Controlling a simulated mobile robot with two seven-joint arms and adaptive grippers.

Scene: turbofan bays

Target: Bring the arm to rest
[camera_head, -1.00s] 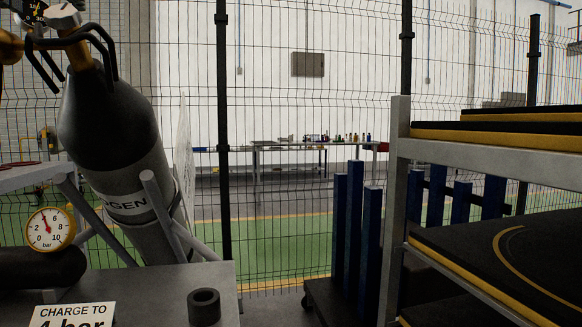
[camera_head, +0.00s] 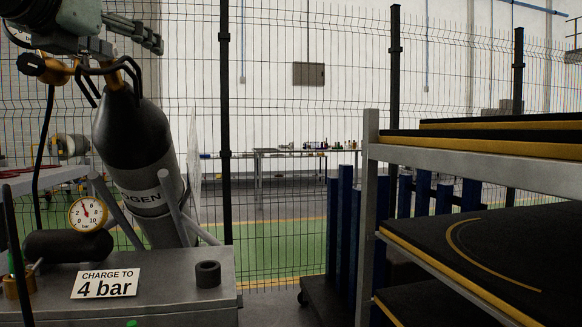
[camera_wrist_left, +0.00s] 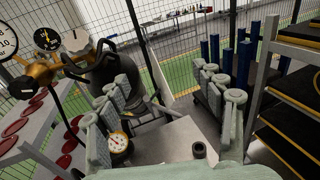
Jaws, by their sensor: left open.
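My left gripper (camera_head: 132,36) is at the upper left of the head view, above the black nitrogen-type cylinder (camera_head: 135,135) and close to its brass regulator (camera_head: 42,68). Its two ribbed fingers also show in the wrist view (camera_wrist_left: 165,95). They are spread, with nothing held between them. In the wrist view the regulator's grey knob (camera_wrist_left: 75,41) and a dial (camera_wrist_left: 47,39) stand clear to the left of the fingers. In the head view the gripper and the frame edge hide the knob. My right gripper is not in view.
A small bar gauge (camera_head: 88,213), a "CHARGE TO 4 bar" sign (camera_head: 106,284) and a black ring (camera_head: 208,274) are on the grey bench (camera_head: 170,308). A rack (camera_head: 368,230) with black, yellow-edged boards stands right. A mesh fence (camera_head: 270,110) lies behind.

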